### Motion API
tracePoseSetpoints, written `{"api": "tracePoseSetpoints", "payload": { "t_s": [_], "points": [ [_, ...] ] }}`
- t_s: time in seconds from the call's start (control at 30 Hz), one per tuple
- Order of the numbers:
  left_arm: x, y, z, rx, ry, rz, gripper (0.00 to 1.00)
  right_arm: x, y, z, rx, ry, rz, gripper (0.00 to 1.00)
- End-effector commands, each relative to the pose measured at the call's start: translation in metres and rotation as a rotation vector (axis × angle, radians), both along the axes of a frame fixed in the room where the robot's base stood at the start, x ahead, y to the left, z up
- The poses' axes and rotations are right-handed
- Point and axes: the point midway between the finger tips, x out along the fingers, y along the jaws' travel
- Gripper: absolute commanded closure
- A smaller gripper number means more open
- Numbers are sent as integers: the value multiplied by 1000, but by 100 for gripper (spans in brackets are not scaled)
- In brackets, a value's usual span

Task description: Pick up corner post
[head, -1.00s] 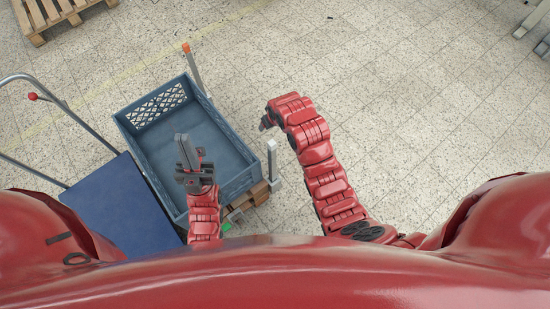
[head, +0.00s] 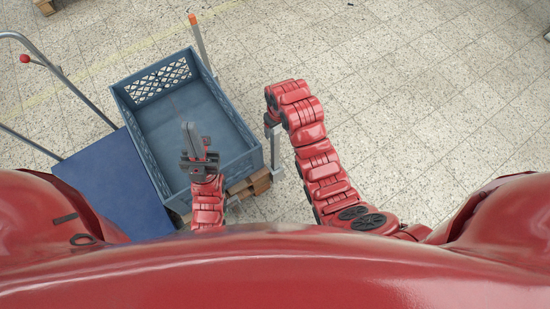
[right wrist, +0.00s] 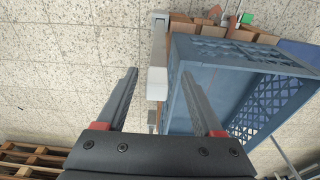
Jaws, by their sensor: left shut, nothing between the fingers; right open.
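A grey corner post (head: 276,155) stands at the near right corner of the blue crate. In the right wrist view its pale end (right wrist: 157,84) shows between the fingers. My right gripper (right wrist: 160,73) is open around the line of the post; I cannot tell whether the fingers touch it. In the head view my right forearm hides most of that gripper. My left gripper (head: 190,128) is shut and empty, over the near part of the crate. A second post (head: 201,45) with an orange tip stands behind the crate's far right corner.
The blue crate (head: 242,162) stands on a wooden pallet (head: 258,183), close beside the post. A cart with a blue deck (head: 115,195) and a metal handle (head: 62,78) is at the left. The tiled floor at the right is clear.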

Motion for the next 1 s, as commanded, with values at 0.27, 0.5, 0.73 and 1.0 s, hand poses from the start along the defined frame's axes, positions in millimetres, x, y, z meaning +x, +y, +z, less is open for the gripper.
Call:
{"api": "tracePoseSetpoints", "payload": {
  "t_s": [0.27, 0.5, 0.73, 1.0],
  "points": [
    [0, 0, 5, 0, 0, 0, 100, 3, 1, -11, 0, -2, 1, 31],
    [0, 0, 10, 0, 0, 0, 100, 8, 3, -38, -1, 1, 1, 31],
    [0, 0, 10, 0, 1, 0, 100, 10, 4, -59, 1, -2, 1, 31],
    [0, 0, 10, 0, 0, 0, 100, 11, 4, -58, 1, -4, 1, 49]
  ]
}}
